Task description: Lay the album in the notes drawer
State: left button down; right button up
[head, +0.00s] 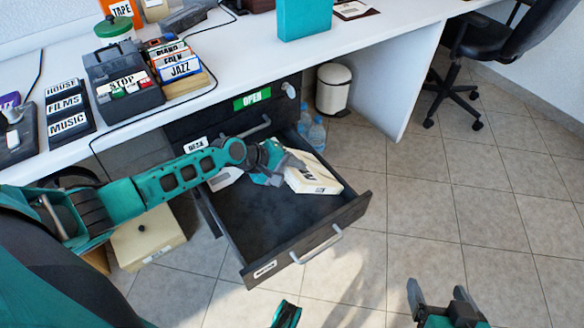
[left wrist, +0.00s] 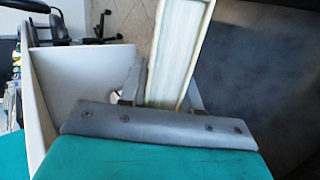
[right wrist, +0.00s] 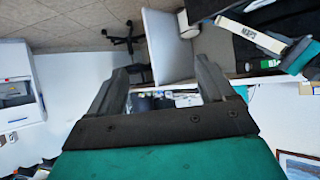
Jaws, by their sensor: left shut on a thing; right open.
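The album (head: 318,176) is a thick cream block with dark lettering on its near edge. My left gripper (head: 285,166) is shut on it and holds it tilted over the right part of the open dark drawer (head: 345,212). In the left wrist view the album (left wrist: 178,60) stands between the fingers with its pale page edges showing. The album (right wrist: 250,33) also shows in the right wrist view, its label hard to read. The drawer's front label is too small to read. My right gripper (head: 437,292) is open and empty above the floor, right of the drawer.
A pale item (head: 224,178) lies at the drawer's back left. A closed drawer above bears a green OPEN sign (head: 252,98). Bottles (head: 316,133) and a white bin (head: 333,90) stand behind. A cream box (head: 147,238) is at left.

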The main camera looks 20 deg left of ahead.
pick_arm(q)
notch_tip(320, 180, down, 2)
jog(key=shift+f+b, duration=0.15)
jog(key=shift+b, duration=0.65)
notch_tip(320, 180, down, 6)
jog(key=b, duration=0.5)
jog(key=shift+f, duration=0.2)
pick_arm(e)
jog(key=shift+y, duration=0.4)
jog(key=shift+w+a+f, duration=0.15)
jog(key=shift+a+f, duration=0.15)
jog(key=shift+f, duration=0.35)
jog(key=shift+w+a+f, duration=0.1)
jog(key=shift+a+f, duration=0.25)
jog(key=shift+f, duration=0.25)
jog(key=shift+w+a+f, duration=0.15)
jog(key=shift+a+f, duration=0.15)
jog(key=shift+f, duration=0.35)
pick_arm(q)
jog(key=c, duration=1)
grip_release()
jog(key=shift+o, duration=1.4)
pick_arm(e)
jog(key=shift+s+d+f, duration=0.1)
jog(key=shift+s+d, duration=0.05)
